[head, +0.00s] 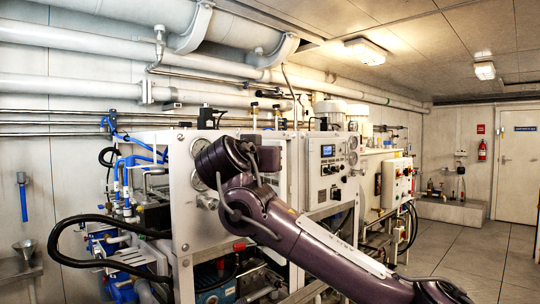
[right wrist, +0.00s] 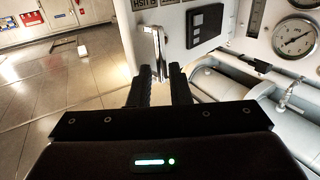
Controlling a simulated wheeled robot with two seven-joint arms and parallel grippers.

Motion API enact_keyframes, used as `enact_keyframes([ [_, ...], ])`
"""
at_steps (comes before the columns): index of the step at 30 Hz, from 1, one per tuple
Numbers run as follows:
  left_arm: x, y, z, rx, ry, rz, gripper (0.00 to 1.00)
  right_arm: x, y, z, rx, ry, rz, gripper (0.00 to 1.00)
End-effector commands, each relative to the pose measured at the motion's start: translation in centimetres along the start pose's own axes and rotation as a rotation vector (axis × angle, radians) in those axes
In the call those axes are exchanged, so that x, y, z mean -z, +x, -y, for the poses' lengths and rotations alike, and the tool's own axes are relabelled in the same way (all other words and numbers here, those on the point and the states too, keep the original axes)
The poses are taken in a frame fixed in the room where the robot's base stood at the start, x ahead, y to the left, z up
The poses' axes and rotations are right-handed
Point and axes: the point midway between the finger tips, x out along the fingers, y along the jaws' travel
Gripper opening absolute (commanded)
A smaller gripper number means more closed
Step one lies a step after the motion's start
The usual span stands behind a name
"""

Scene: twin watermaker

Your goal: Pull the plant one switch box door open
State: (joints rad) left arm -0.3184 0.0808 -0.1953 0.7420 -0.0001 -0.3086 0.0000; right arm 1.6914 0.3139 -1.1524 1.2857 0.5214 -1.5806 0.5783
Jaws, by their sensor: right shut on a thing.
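My right gripper (right wrist: 160,78) is shut on an upright silver metal handle (right wrist: 154,45) in the right wrist view. The handle's bent top rises above the fingertips, beside the edge of a white panel (right wrist: 175,18). I cannot tell for sure whether this panel is the plant one switch box door, or how far open it stands. In the head view my right arm reaches in from the lower right to the near white cabinet (head: 187,215). My dark wrist hides the fingers and handle there. My left gripper is not in view.
The right wrist view shows a pressure gauge (right wrist: 294,37) and grey pipes (right wrist: 230,92) to the right of the handle, with open floor (right wrist: 60,90) to its left. In the head view, a second white cabinet (head: 330,172) stands behind my arm.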

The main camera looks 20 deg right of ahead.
Motion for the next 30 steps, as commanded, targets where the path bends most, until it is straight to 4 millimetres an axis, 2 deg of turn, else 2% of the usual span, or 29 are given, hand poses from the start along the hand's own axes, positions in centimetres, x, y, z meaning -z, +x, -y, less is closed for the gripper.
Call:
enact_keyframes([
  [1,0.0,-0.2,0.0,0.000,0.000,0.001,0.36,1.2,-0.1,0.2,0.016,0.003,-0.029,0.00],
  [3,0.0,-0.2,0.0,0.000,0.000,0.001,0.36,1.2,-0.1,0.2,0.016,0.003,-0.029,0.00],
  [4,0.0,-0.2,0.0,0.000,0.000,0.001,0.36,1.2,-0.1,0.2,0.016,0.003,-0.029,0.20],
  [7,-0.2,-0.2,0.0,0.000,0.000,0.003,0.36,1.1,-0.1,0.2,0.017,0.003,-0.029,0.31],
  [26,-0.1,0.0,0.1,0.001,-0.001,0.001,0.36,0.3,0.1,0.3,0.014,-0.006,-0.022,0.31],
  [30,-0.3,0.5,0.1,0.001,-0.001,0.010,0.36,0.2,-0.7,0.3,0.014,-0.005,-0.022,0.31],
])
